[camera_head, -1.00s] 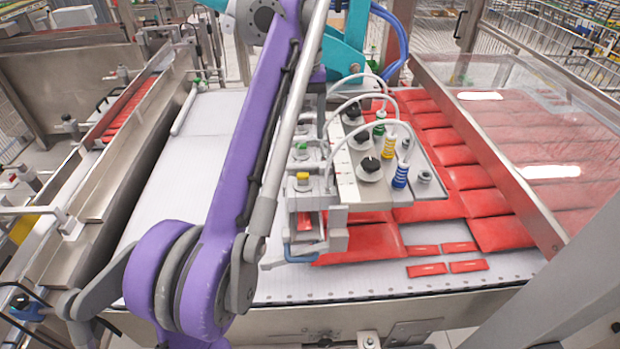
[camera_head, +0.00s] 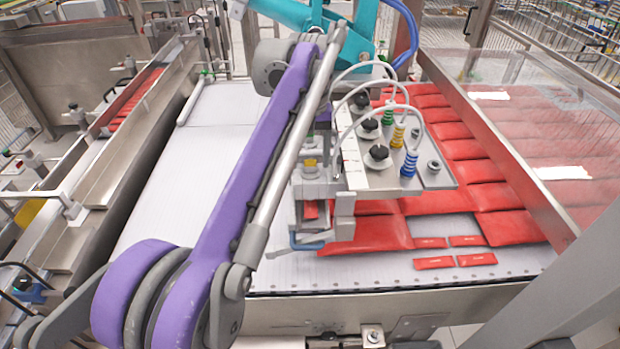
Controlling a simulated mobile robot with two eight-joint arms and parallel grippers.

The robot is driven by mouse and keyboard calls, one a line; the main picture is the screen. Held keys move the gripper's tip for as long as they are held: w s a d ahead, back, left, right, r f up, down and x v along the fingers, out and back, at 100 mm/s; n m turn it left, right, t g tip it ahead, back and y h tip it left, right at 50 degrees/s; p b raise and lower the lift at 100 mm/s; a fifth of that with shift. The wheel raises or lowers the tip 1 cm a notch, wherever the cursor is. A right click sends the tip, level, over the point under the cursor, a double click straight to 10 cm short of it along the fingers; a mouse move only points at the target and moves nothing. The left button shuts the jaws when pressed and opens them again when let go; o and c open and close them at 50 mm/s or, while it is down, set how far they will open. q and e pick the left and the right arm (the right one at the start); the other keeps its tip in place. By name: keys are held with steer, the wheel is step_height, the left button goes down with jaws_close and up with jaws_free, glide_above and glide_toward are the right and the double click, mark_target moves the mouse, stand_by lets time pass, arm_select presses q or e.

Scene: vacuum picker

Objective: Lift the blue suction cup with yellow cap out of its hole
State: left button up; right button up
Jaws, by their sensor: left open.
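My left gripper (camera_head: 322,165) is low beside the left side of the picker head, partly hidden behind my own purple and grey arm. It is open. The yellow cap (camera_head: 310,163) of a suction cup shows small at the gripper, on a grey block left of the white head plate. The blue body below this cap is hidden, so I cannot tell whether a finger touches it. Another blue bellows cup (camera_head: 409,164) stands on the head plate, without a visible yellow cap. My right gripper is not in view.
Green (camera_head: 388,117) and yellow bellows cups (camera_head: 398,136) and black knobs (camera_head: 378,152) crowd the head plate. White hoses (camera_head: 365,106) arch over it. Red pouches (camera_head: 470,200) lie to the right. The white conveyor (camera_head: 165,190) on the left is clear. A transparent cover (camera_head: 560,130) stands at right.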

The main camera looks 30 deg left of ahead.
arm_select(q)
steer(key=shift+w, duration=0.1)
steer(key=shift+c, duration=0.9)
jaws_close()
steer(key=shift+r, duration=0.2)
step_height(320, 180, up, 10)
steer(key=p, duration=0.2)
steer(key=shift+f, duration=0.15)
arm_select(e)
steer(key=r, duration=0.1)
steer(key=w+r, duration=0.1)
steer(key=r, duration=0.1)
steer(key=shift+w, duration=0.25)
